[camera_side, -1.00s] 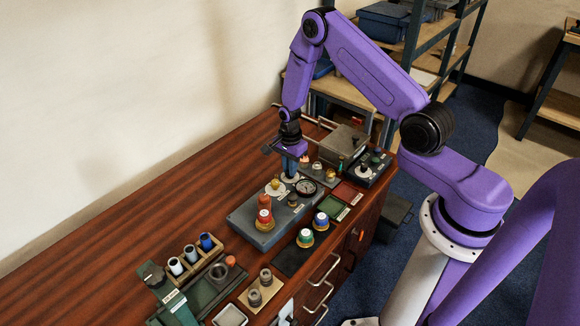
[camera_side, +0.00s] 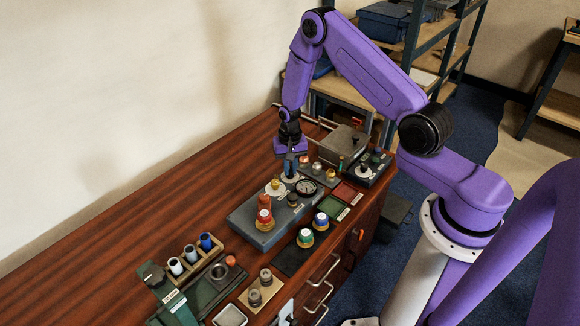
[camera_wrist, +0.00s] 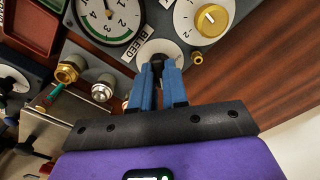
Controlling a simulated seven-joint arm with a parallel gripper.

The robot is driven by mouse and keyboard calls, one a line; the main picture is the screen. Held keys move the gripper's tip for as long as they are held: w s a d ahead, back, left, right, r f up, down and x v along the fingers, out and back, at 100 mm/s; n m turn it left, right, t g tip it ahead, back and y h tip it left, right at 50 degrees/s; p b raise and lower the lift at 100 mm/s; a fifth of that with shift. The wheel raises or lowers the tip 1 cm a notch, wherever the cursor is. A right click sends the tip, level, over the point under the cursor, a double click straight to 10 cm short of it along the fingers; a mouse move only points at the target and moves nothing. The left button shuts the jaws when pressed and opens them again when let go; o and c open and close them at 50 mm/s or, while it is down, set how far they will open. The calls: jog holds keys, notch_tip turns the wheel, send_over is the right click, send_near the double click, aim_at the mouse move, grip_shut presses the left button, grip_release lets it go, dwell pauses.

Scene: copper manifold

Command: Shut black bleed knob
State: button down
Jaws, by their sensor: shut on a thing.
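The black bleed knob (camera_wrist: 165,67) sits on a pale round dial beside the BLEED label (camera_wrist: 137,43) in the wrist view. My gripper (camera_wrist: 160,72) has its two blue fingers closed around the knob, which they partly hide. In the side view my gripper (camera_side: 290,172) points straight down at the far end of the grey manifold block (camera_side: 240,222). The knob is mostly hidden by the fingers there, so its exact angle is hard to read.
A pressure gauge (camera_wrist: 105,17) and a yellow knob (camera_wrist: 211,20) on a white dial flank the bleed knob closely. Brass and steel fittings (camera_wrist: 70,68) stand nearby. A red-capped part (camera_side: 264,216) stands on the block. The table's left side (camera_side: 130,200) is clear.

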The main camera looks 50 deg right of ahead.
jog(key=n, duration=0.4)
jog(key=shift+n, duration=1.8)
jog(key=c, duration=1.1)
grip_release()
jog(key=shift+c, duration=0.2)
jog(key=shift+r, duration=0.1)
notch_tip(320, 180, up, 17)
jog(key=shift+r, duration=0.15)
